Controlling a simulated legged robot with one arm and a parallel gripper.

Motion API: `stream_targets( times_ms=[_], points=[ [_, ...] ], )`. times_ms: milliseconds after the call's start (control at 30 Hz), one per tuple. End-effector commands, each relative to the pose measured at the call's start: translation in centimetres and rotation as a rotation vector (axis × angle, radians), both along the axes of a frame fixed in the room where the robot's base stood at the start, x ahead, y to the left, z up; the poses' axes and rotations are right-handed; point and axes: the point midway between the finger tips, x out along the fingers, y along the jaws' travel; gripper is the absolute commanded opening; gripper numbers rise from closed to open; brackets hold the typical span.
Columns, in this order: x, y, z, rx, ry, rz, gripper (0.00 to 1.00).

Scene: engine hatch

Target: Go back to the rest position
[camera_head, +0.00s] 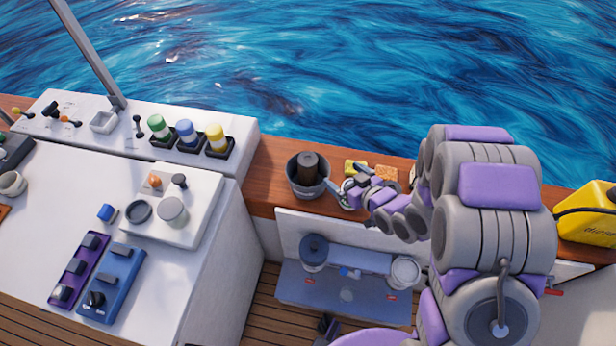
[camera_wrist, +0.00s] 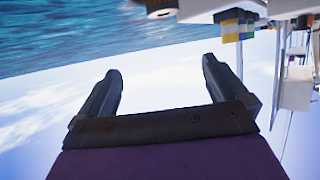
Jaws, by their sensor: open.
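My gripper (camera_head: 342,192) is small in the head view, at the end of my grey and purple arm, above the wooden ledge (camera_head: 270,185) just right of a grey bucket (camera_head: 306,189). In the wrist view, my gripper (camera_wrist: 160,72) shows two dark fingers spread apart with nothing between them. The arm reaches from the right and hides part of the ledge. I cannot tell whether the gripper touches the bucket.
A dark cylinder (camera_head: 308,166) stands in the bucket. Yellow and orange sponges (camera_head: 385,174) lie behind the gripper. A yellow can (camera_head: 587,213) stands at right. Green, blue and yellow bottles (camera_head: 187,134) stand on the white console (camera_head: 70,190). An open hatch (camera_head: 345,290) lies below the ledge.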

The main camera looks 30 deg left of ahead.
Motion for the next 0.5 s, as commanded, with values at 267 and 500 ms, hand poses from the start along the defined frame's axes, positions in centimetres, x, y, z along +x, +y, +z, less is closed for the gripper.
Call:
stream_targets(
  times_ms=[267, 500],
  points=[
    [0.0, -0.61, 0.22, 0.007, 0.0, -0.001, 1.0],
    [0.06, -0.22, 0.09, -0.002, -0.001, -0.002, 1.0]
  ],
)
